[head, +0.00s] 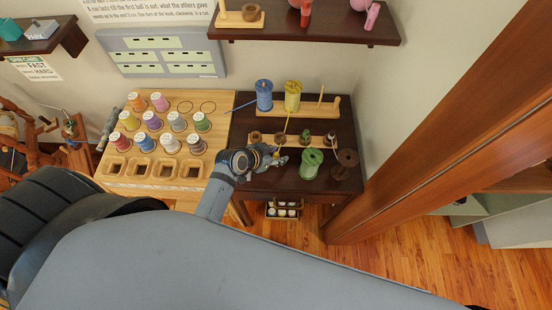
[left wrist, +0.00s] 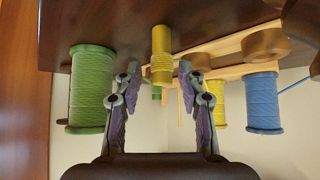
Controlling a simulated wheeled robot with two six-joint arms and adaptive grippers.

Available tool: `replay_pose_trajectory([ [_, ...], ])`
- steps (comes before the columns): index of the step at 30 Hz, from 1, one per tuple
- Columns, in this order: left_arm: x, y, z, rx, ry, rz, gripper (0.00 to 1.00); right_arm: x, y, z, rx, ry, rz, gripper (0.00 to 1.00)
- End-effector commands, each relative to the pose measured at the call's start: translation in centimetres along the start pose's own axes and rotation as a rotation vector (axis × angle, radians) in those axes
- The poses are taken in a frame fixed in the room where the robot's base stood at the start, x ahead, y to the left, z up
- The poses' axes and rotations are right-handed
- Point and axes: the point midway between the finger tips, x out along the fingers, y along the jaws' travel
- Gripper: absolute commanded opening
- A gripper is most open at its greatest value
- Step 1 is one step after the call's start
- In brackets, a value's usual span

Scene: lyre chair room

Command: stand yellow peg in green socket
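The yellow peg (left wrist: 161,55) has a ribbed band and shows between and just beyond the fingertips of my left gripper (left wrist: 159,72). A gap shows on each side of the peg, so the fingers are open around its line and not touching it. In the head view my left gripper (head: 275,157) is low over the dark table, beside the front wooden rack, with a bit of yellow at its tips. A small green piece (left wrist: 156,93) shows behind the peg; I cannot tell whether it is the green socket. My right gripper is not in view.
The front wooden rack (head: 318,140) holds brown rings.

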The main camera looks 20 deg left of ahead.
Motion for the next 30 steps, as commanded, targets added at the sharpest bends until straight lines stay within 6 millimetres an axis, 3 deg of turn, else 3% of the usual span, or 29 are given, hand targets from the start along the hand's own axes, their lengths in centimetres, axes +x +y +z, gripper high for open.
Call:
replay_pose_trajectory([
  [6,3.3,-0.2,0.0,-0.002,0.0,0.001,0.4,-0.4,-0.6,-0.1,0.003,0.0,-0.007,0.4],
  [14,3.8,-0.2,0.0,0.0,0.0,-0.001,0.4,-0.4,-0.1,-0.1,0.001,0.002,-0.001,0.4],
  [23,3.7,-0.2,0.0,0.0,0.0,-0.001,0.0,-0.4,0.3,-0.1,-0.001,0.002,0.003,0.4],
  [30,3.7,-0.2,0.1,0.0,-0.001,0.0,0.0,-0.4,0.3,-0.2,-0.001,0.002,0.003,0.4],
])
